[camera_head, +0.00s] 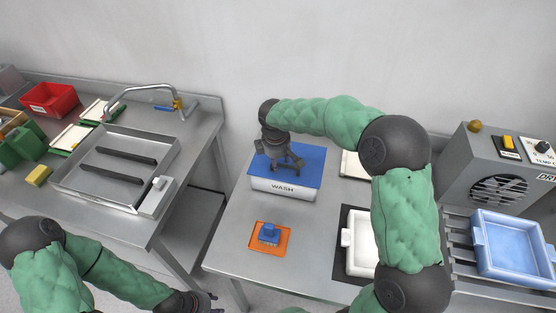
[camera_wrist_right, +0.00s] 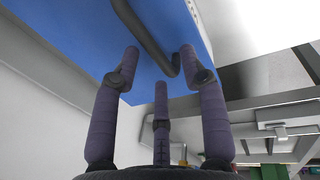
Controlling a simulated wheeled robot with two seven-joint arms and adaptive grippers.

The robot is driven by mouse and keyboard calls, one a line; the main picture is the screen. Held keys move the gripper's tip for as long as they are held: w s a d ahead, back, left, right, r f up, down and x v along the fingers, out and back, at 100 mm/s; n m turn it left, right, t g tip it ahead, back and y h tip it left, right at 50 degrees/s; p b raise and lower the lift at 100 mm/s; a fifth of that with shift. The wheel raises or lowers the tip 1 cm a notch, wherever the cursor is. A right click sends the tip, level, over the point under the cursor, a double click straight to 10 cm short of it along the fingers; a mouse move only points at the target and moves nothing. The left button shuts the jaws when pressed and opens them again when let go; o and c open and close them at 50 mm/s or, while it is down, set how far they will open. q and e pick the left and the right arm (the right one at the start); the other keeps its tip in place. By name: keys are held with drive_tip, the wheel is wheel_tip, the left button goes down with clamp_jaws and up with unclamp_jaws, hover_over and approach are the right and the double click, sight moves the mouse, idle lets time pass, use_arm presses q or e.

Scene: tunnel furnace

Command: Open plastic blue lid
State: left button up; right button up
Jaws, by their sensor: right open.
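The blue lid (camera_head: 312,163) lies flat on the white box marked WASH (camera_head: 285,190) and appears closed. My right gripper (camera_head: 284,163) is over the lid's left half, fingers spread and empty. In the right wrist view the blue lid (camera_wrist_right: 80,35) fills the upper part, with a dark bent handle (camera_wrist_right: 145,35) on it. The open fingertips (camera_wrist_right: 160,65) are close to the handle, at either side of its end; I cannot tell if they touch. My left gripper (camera_head: 200,301) is low at the bottom edge, far from the lid, its fingers mostly cut off.
An orange plate with a blue knob (camera_head: 269,234) lies in front of the box. A white tray (camera_head: 359,243) is to its right, partly behind my right arm. A blue tray (camera_head: 510,248) sits on a rack by the dryer (camera_head: 480,165). A sink (camera_head: 120,165) is at left.

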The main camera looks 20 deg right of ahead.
clamp_jaws()
